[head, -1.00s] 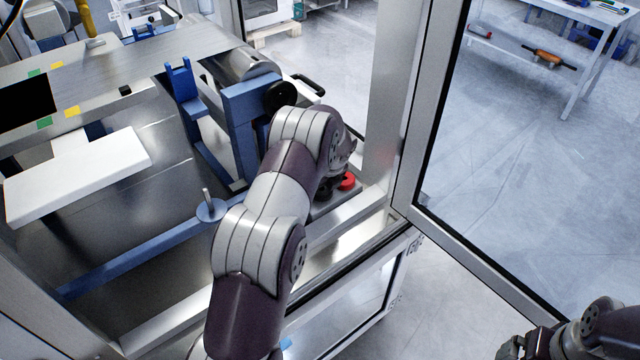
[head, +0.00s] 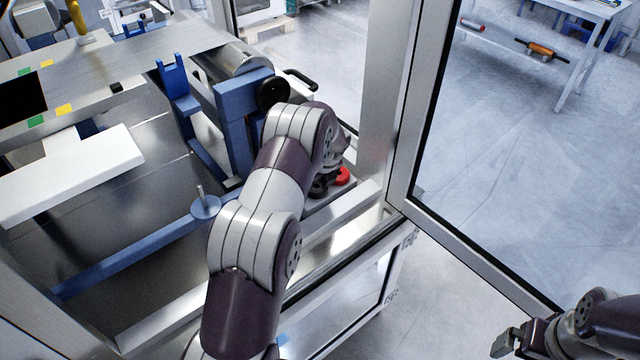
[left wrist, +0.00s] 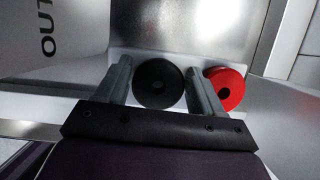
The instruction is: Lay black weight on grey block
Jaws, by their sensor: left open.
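The black weight (head: 319,188) is a round disc with a centre hole, on a pale ledge beside a red disc. In the left wrist view the black weight (left wrist: 168,78) shows between the fingers of my left gripper (left wrist: 158,66), which is open. I cannot tell whether the fingers touch it. In the head view this gripper is mostly hidden behind its own arm. My right gripper (head: 506,342) is at the bottom right, too small to judge. I cannot surely pick out a grey block; a pale slab (head: 65,175) lies at the left.
The red disc (head: 343,176) sits close to the right of the black weight; it also shows in the left wrist view (left wrist: 229,90). A blue bar with a pegged disc (head: 206,207), a blue roller stand (head: 233,125) and a metal door frame (head: 400,150) are near my left arm.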

